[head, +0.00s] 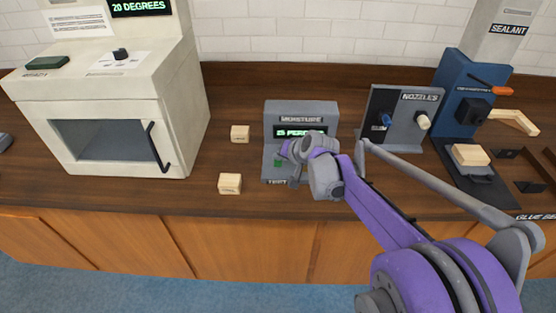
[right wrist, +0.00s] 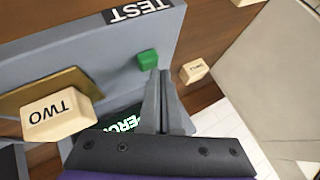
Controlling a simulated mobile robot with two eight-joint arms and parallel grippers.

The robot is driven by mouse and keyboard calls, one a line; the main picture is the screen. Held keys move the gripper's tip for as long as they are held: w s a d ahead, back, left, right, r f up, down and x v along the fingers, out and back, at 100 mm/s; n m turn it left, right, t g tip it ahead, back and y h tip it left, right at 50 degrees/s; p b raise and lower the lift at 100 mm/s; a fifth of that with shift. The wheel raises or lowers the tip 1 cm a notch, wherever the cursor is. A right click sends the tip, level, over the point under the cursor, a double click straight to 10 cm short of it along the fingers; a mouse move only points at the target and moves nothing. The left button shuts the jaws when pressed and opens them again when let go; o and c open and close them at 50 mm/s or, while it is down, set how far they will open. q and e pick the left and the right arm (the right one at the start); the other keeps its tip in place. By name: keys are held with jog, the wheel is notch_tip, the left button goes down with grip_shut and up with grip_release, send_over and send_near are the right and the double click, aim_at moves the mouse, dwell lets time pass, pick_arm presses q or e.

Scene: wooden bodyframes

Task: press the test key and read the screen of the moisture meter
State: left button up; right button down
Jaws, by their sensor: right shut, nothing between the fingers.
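The grey moisture meter (head: 271,125) stands on the wooden counter, labelled MOISTURE. Its lit screen (head: 300,131) shows green text that looks like "25 PERCENT", small and cut at its end; part of it also shows in the right wrist view (right wrist: 124,122). The green test key (right wrist: 148,60) sits beside the TEST label. My right gripper (head: 284,151) is in front of the meter, shut and empty. In the right wrist view its fingertips (right wrist: 160,73) are right by the key; I cannot tell whether they touch. A wooden block marked TWO (right wrist: 60,112) rests on the meter's brown plate (right wrist: 25,97). My left gripper is not in view.
Two wooden blocks lie left of the meter, one farther back (head: 240,133) and one near the front (head: 230,184). A cream oven (head: 110,100) stands at left. A NOZZLES stand (head: 405,105) and a blue device (head: 455,90) are at right.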

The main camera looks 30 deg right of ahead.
aim_at(279, 163)
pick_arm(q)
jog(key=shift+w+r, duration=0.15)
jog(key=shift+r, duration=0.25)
pick_arm(e)
jog(key=shift+r, duration=0.45)
jog(key=shift+r+p, duration=1.75)
jog(key=shift+r, duration=0.8)
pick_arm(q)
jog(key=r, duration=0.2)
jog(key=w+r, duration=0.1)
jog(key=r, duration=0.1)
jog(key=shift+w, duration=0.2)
pick_arm(e)
jog(key=shift+w+f, duration=0.1)
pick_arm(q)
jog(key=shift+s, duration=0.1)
pick_arm(e)
jog(key=shift+a, duration=0.1)
